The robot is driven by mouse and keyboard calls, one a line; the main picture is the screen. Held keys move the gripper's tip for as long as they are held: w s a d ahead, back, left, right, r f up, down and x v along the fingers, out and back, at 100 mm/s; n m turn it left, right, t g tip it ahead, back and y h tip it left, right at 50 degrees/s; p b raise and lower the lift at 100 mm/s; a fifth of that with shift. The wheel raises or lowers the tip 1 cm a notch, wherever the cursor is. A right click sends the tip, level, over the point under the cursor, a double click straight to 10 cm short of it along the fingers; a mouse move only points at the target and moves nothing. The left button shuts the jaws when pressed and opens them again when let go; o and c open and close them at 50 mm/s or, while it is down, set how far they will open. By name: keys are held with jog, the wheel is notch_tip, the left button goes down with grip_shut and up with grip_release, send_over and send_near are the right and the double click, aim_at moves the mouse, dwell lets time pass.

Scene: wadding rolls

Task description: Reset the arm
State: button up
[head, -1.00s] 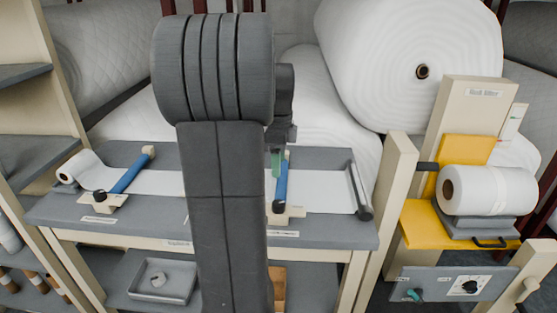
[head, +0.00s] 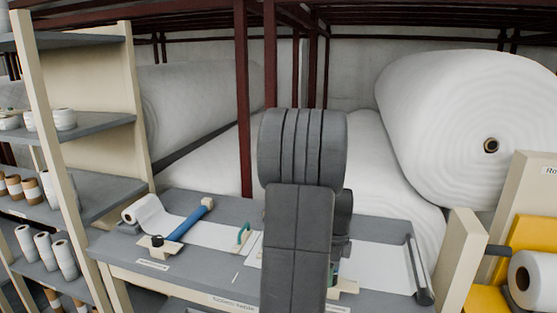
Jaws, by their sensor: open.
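My arm stands upright in the middle of the head view, seen from behind, in front of a grey worktable (head: 215,275). My gripper (head: 341,248) shows only in part, as dark pieces at the right side of the arm, above the table's right half. Its fingertips are mostly hidden by my arm links. It is open, and I see nothing held in it. A green-handled tool (head: 243,237) lies on the table just left of my arm. Another blue and green tool is almost wholly hidden behind the arm.
A blue-handled roller (head: 188,222) and a small white roll (head: 146,214) lie at the table's left. Beige posts (head: 459,250) and a yellow stand (head: 520,245) flank the right; shelves (head: 85,130) flank the left.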

jog(key=shift+f, duration=0.5)
notch_tip(320, 180, up, 14)
notch_tip(320, 180, down, 14)
jog(key=shift+r, duration=0.1)
jog(key=n, duration=0.4)
jog(key=shift+n, duration=0.3)
jog(key=n+p, duration=0.1)
jog(key=n, duration=0.4)
jog(key=shift+n, duration=0.3)
jog(key=n, duration=0.5)
jog(key=shift+n+p, duration=0.3)
jog(key=shift+p, duration=0.05)
jog(key=shift+n+p, duration=0.5)
jog(key=shift+n, duration=2.1)
